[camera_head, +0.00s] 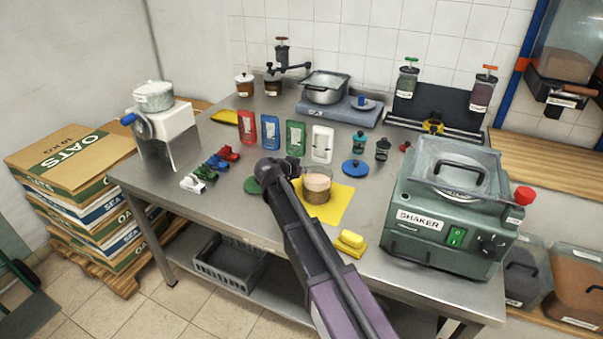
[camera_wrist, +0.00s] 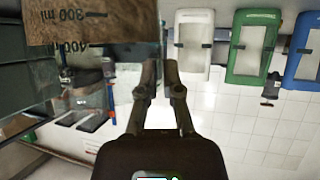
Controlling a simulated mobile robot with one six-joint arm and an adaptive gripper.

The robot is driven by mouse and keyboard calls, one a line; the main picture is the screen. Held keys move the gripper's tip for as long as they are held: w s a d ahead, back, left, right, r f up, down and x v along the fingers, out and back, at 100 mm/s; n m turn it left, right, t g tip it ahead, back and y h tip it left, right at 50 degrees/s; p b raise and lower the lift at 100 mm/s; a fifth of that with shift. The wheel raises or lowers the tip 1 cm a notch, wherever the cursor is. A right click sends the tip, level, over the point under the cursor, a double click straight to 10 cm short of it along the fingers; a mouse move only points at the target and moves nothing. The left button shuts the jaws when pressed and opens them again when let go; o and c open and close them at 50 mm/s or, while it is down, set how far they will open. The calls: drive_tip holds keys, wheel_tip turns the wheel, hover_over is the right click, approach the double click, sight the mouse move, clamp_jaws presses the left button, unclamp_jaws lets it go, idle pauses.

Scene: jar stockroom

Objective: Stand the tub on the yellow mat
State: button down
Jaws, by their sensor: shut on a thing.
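The tub (camera_head: 317,187) is a clear container with brown contents. In the head view it appears over the yellow mat (camera_head: 338,205); I cannot tell whether its base touches the mat. In the wrist view the tub (camera_wrist: 95,25) fills the upper left, with its 300 ml and 400 ml marks upside down. My gripper (camera_head: 298,172) is at the tub's left side in the head view, shut on it. In the wrist view the fingers (camera_wrist: 160,68) reach up to the tub's edge. The exact contact is hidden.
A yellow-handled block (camera_head: 350,242) lies at the mat's front right. The green shaker (camera_head: 443,215) stands to the right. A blue lid (camera_head: 355,167) and a white pouch (camera_head: 322,145) are behind the mat. Coloured clips (camera_head: 213,168) lie left. Bare steel table shows front left.

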drive_tip(key=shift+f, duration=0.1)
drive_tip(key=c, duration=0.8)
unclamp_jaws()
drive_tip(key=shift+s+r, duration=0.1)
drive_tip(key=shift+r, duration=0.15)
drive_tip(key=p+v, duration=0.5)
drive_tip(key=v, duration=0.7)
drive_tip(key=shift+f+p, duration=0.15)
drive_tip(key=shift+p, duration=0.25)
